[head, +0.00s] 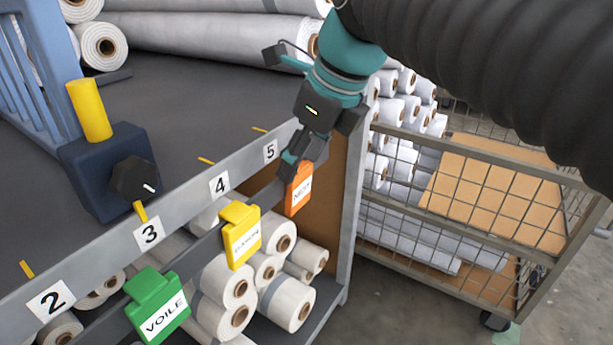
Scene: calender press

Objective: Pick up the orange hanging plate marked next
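The orange hanging plate (298,191), with a white label that seems to read "NEXT", hangs on the rail (205,246) below the number 5 tag, at the rail's right end. My gripper (290,170) points down at the plate's top edge, its fingertips over or against it. The fingers and the plate's top overlap in this view. I cannot tell whether the fingers are closed on the plate or only beside it.
A yellow plate (240,236) and a green plate (157,305) marked "VOILE" hang further left on the rail. A numbered grey edge (185,210) runs above. White rolls (288,303) lie on the shelf below. A wire cart (470,210) stands at the right.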

